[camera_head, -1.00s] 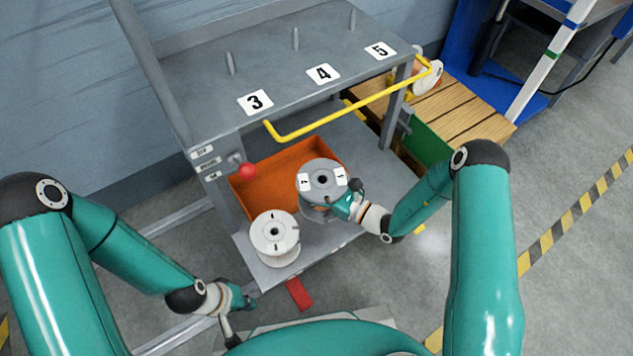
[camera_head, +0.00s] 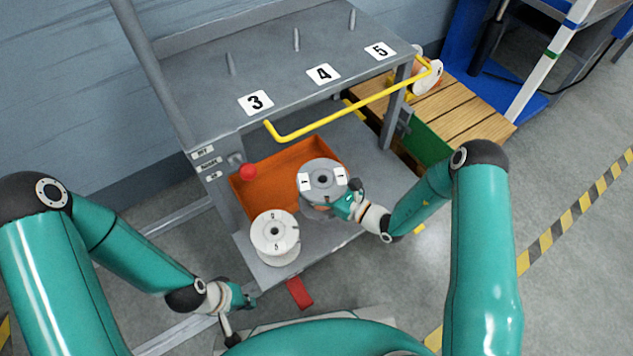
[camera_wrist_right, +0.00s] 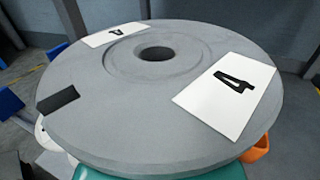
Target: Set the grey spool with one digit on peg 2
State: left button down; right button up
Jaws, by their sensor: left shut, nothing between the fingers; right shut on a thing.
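The grey spool (camera_head: 322,172) is upright over the lower shelf, in front of the orange bin. Its top flange carries two white labels; in the right wrist view the spool (camera_wrist_right: 110,100) shows a 4 on each, and its centre hole looks dark and empty. My right gripper (camera_head: 343,206) is shut on the spool's near right side, below the top flange. The fingertips are hidden by the spool. My left gripper (camera_head: 240,302) is shut and empty, low at the left, away from the spools. No peg marked 2 is visible.
A white spool (camera_head: 274,232) stands on the lower shelf, close left of the grey spool. The upper shelf (camera_head: 200,88) has three bare pegs, with labels 3, 4 and 5. A yellow rail (camera_head: 350,112) juts out front. An orange bin (camera_head: 268,190) lies behind the spools.

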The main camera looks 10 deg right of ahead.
jog(key=shift+f, duration=0.2)
jog(key=shift+f+b, duration=1)
jog(key=shift+f, duration=0.25)
jog(key=shift+f, duration=0.1)
dwell(0.6)
jog(key=shift+f+b, duration=0.95)
jog(key=shift+f, duration=0.45)
jog(key=shift+f, duration=0.2)
dwell(0.4)
jog(key=shift+f+b, duration=0.9)
jog(key=shift+f, duration=0.4)
jog(key=shift+f, duration=0.2)
dwell(0.4)
jog(key=shift+f+b, duration=0.95)
jog(key=shift+f, duration=0.35)
jog(key=shift+f, duration=0.15)
